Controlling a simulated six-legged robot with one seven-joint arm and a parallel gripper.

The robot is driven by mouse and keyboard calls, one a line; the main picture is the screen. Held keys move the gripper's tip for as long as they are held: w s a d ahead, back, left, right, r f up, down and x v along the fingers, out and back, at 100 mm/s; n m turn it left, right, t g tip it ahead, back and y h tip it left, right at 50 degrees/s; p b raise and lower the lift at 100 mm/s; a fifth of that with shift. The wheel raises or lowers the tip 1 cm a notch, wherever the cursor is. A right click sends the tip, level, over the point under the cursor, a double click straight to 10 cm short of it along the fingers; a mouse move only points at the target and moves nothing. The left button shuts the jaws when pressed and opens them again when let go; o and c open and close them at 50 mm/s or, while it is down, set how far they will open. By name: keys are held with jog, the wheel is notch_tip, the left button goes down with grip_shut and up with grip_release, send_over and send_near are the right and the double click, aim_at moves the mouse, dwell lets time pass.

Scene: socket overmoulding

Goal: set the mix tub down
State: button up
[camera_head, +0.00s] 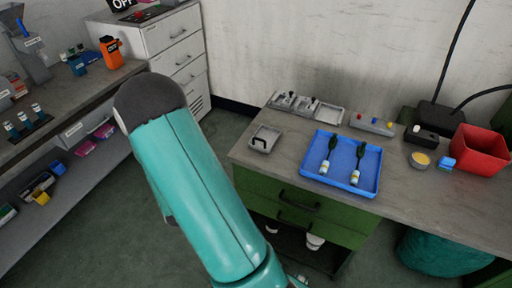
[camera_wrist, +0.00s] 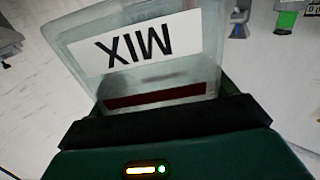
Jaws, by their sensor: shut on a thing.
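The mix tub (camera_wrist: 205,85) is a translucent, pale container with a white label reading MIX, which appears upside down in the wrist view. A dark red band shows across it near my gripper. My gripper (camera_wrist: 165,118) is shut on the tub, its dark jaws across the lower part of the picture. I cannot make out the tub or my gripper in the head view, where my teal arm fills the middle. What lies directly beneath the tub is hidden.
A grey bench (camera_head: 432,190) over green drawers carries a blue tray (camera_head: 338,178) with two dark-handled tools, a small grey tray (camera_head: 265,138), a yellow-filled dish (camera_head: 420,160) and a red bin (camera_head: 480,150). A left bench (camera_head: 85,92) holds an orange container (camera_head: 111,52) and vials.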

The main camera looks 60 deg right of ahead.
jog(key=s+d+r+m+g+h, duration=0.4)
jog(key=s+d+r+m+g, duration=0.15)
jog(key=s+d, duration=0.4)
jog(key=s+d+r+m+g+h, duration=0.35)
jog(key=s+d+r+g, duration=0.35)
jog(key=s, duration=0.4)
send_over(284, 161)
notch_tip(284, 161, down, 10)
jog(key=shift+s+f+t, duration=0.1)
jog(key=shift+f+t, duration=0.15)
jog(key=shift+f, duration=1.5)
jog(key=shift+f, duration=0.15)
jog(key=o, duration=0.9)
